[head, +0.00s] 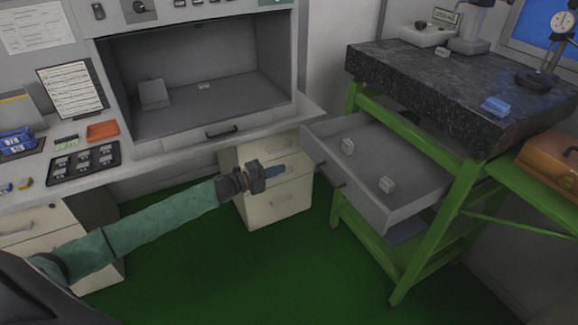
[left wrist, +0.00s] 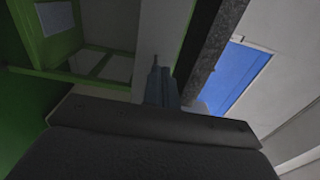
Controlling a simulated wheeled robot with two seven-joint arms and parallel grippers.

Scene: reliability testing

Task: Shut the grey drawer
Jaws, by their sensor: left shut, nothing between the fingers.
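The grey drawer (head: 400,207) is pulled out from under the dark granite slab (head: 440,85) of the green-framed stand. Its front panel, with a dark handle (head: 331,175), faces left. My right gripper is not in view.
A white cabinet (head: 280,204) with drawers stands behind my left gripper, below a bench with an open chamber (head: 205,88). The green stand's leg (head: 434,235) is right of the drawer. An orange-brown case (head: 552,155) sits at far right. Green floor (head: 260,270) is clear in front.

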